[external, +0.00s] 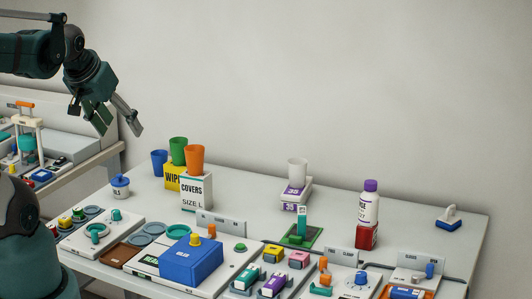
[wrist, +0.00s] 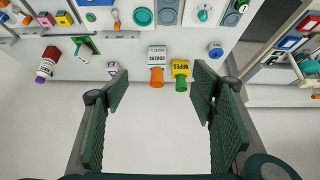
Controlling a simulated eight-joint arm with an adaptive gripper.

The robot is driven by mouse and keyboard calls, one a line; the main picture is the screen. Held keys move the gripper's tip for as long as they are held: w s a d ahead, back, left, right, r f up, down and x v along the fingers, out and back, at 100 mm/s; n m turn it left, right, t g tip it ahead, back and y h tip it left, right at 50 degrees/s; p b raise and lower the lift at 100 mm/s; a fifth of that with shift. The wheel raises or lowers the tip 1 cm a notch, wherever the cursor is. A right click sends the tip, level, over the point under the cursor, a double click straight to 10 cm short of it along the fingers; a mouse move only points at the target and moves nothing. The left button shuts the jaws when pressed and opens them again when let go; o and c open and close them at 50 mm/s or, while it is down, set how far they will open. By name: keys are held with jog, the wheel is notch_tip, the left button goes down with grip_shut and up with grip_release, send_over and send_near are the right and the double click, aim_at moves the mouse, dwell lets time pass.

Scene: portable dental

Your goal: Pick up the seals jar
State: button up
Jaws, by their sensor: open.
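The seals jar (external: 120,188) is a small white jar with a blue lid, upright near the left back edge of the table. Its label is only partly readable. A white and blue jar that looks like the same one shows in the wrist view (wrist: 215,50), just beyond the right finger. My gripper (external: 121,122) is open and empty, high above the table's left end and well clear of the jar. Its two fingers frame the wrist view (wrist: 160,88).
A covers box (external: 197,191) with an orange cup and a wipes box (external: 172,178) with a green cup stand right of the jar. A blue cup (external: 159,162) stands close behind it. Trays with dental parts (external: 82,226) lie in front. A side bench (external: 75,172) is at left.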

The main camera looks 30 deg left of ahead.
jog(key=shift+w, duration=0.1)
dwell(0.5)
jog(key=w+a+f+m+g, duration=0.25)
jog(key=w+a+m, duration=0.3)
jog(key=w, duration=0.35)
jog(key=w+a+f+m+g, duration=0.2)
jog(key=w+a+f+m, duration=0.15)
jog(key=w+a, duration=0.45)
jog(key=w+a+f+m+g, duration=0.1)
jog(key=w+a+f+m, duration=0.1)
jog(key=w+a+f, duration=0.1)
jog(key=w+a+f+m+p, duration=0.1)
jog(key=w+a+f+m, duration=0.2)
jog(key=f, duration=0.5)
jog(key=w+a+f+m+g, duration=0.1)
jog(key=w+a+f+m, duration=0.1)
jog(key=w+a+f, duration=0.3)
jog(key=shift+w+a+f+m+g, duration=0.1)
jog(key=shift+w+f+m+g, duration=0.1)
jog(key=shift+f, duration=0.15)
jog(key=shift+w+a+f+m+g, duration=0.1)
jog(key=shift+f+m+g, duration=0.1)
jog(key=shift+f, duration=0.15)
jog(key=shift+a+f, duration=0.15)
jog(key=shift+f, duration=0.25)
